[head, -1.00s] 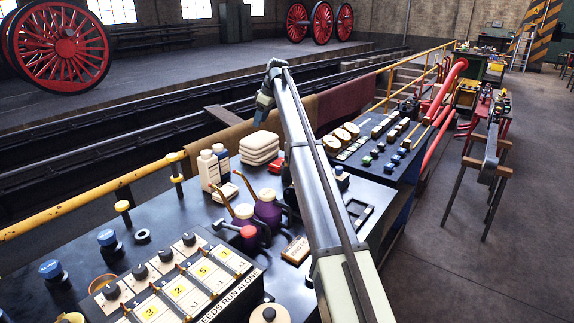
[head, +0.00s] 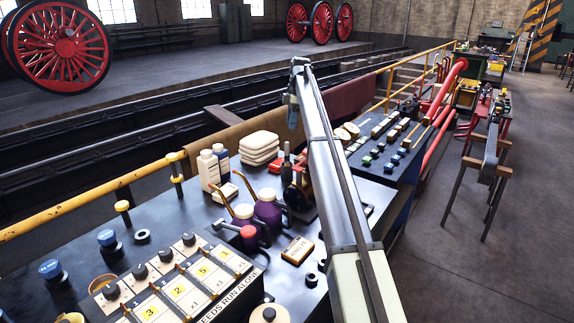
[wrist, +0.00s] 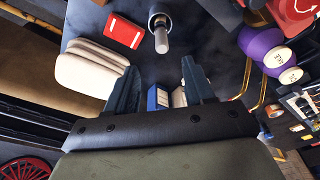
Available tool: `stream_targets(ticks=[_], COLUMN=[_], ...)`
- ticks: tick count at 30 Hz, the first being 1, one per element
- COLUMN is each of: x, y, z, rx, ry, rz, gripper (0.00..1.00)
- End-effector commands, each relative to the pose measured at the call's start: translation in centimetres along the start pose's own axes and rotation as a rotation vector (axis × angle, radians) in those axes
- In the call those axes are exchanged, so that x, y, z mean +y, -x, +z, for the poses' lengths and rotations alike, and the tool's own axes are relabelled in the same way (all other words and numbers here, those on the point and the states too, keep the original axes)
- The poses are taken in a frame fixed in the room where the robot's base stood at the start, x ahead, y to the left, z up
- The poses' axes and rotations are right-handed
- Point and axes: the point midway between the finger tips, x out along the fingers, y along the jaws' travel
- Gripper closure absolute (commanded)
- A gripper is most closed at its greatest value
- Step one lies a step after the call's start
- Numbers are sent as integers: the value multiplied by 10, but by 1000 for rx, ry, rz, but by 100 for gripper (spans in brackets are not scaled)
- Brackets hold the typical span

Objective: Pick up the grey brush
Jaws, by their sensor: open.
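No thing in view is clearly the grey brush. An upright grey, round-stemmed object (wrist: 160,38) stands on the dark bench ahead of the fingers in the wrist view. It seems to match the slim dark upright object (head: 286,162) in the head view, just left of my arm; I cannot tell if it is the brush. My gripper (wrist: 162,84) is open with nothing held between its fingers. In the head view my gripper (head: 293,115) hangs in the air above the bench's far side, and its fingertips are hard to make out.
A red box (wrist: 123,33) lies beside the grey object. Purple pots (head: 267,208) with thin handles stand nearer. A labelled block (head: 297,250) lies in front.

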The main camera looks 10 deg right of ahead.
Motion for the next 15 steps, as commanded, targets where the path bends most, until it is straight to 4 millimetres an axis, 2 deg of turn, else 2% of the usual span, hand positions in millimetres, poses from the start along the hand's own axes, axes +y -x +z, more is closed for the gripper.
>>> stream_targets(ticks=[15], x=[-1], y=[-75], z=[-1], rx=[1], ry=[-2], rz=[0], gripper=[47])
